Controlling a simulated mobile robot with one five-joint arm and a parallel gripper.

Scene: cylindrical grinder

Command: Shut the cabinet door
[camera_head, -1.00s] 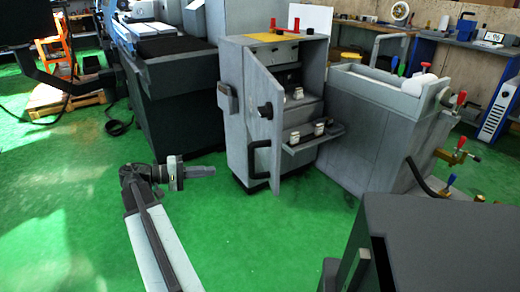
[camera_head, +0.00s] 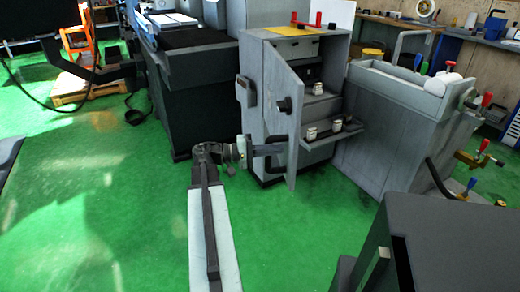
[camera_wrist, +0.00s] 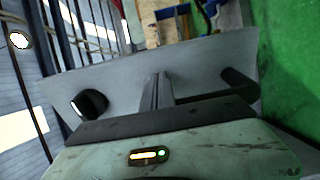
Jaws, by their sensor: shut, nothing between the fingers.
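The grey cabinet (camera_head: 250,125) stands at the upper middle of the head view. Its door (camera_head: 292,125) is open, swung out toward me, with shelves showing behind it. The door has a dark round knob (camera_head: 284,104), which also shows in the wrist view (camera_wrist: 90,103).
A pull-out shelf (camera_head: 350,130) with small white-capped pieces sticks out of the cabinet. A grey machine bed (camera_head: 390,125) stands to the right. A dark machine base (camera_head: 185,105) is at the left, and a dark box (camera_head: 450,240) at the lower right. Green floor is clear at the left.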

